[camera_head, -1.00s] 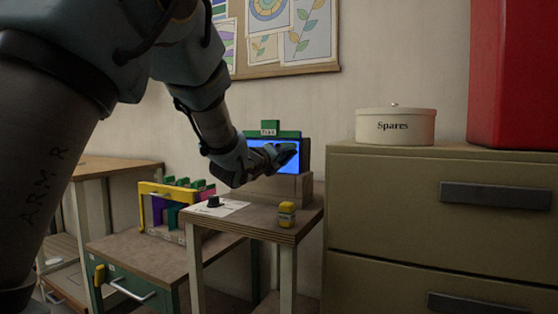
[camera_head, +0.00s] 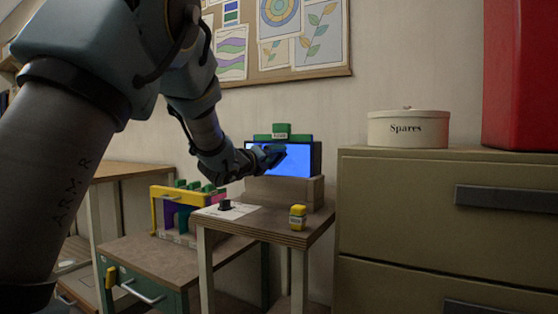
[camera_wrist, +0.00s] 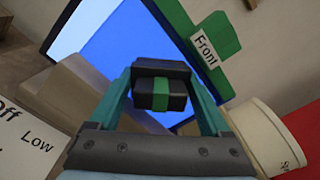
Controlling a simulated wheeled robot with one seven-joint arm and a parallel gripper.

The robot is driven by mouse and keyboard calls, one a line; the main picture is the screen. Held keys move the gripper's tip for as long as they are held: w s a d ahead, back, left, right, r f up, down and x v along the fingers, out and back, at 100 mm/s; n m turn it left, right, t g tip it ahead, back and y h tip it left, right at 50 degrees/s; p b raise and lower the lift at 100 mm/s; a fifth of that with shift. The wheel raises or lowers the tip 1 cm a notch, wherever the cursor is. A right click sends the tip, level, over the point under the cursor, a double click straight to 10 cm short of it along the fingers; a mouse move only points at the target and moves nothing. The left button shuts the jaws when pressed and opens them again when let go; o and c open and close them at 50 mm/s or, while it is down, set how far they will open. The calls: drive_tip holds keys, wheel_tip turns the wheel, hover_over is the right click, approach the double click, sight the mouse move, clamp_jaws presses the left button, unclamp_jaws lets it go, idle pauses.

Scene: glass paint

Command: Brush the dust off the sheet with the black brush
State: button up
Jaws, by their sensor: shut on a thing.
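The sheet (camera_head: 294,163) is a bright blue upright panel in a dark frame on a wooden block. In the wrist view the sheet (camera_wrist: 125,45) is blue with a white area at the left. My gripper (camera_head: 270,155) is in front of the sheet. It is shut on a black block with a green band, apparently the black brush (camera_wrist: 146,95). I cannot tell whether the brush touches the sheet. No dust can be made out.
A small yellow jar (camera_head: 298,217) stands at the table's front right. A white card with a black knob (camera_head: 225,206) lies at the left. A yellow-framed rack (camera_head: 165,192) stands on the lower cabinet. A Spares tin (camera_head: 408,130) and a red box (camera_head: 522,75) stand on drawers at right.

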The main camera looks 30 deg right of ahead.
drive_tip(key=shift+w+a, duration=0.25)
drive_tip(key=shift+w, duration=0.2)
drive_tip(key=shift+w+a, duration=0.45)
drive_tip(key=shift+w, duration=0.35)
drive_tip(key=shift+w+a, duration=0.45)
drive_tip(key=shift+w, duration=0.35)
drive_tip(key=b+v, duration=0.4)
drive_tip(key=v, duration=0.2)
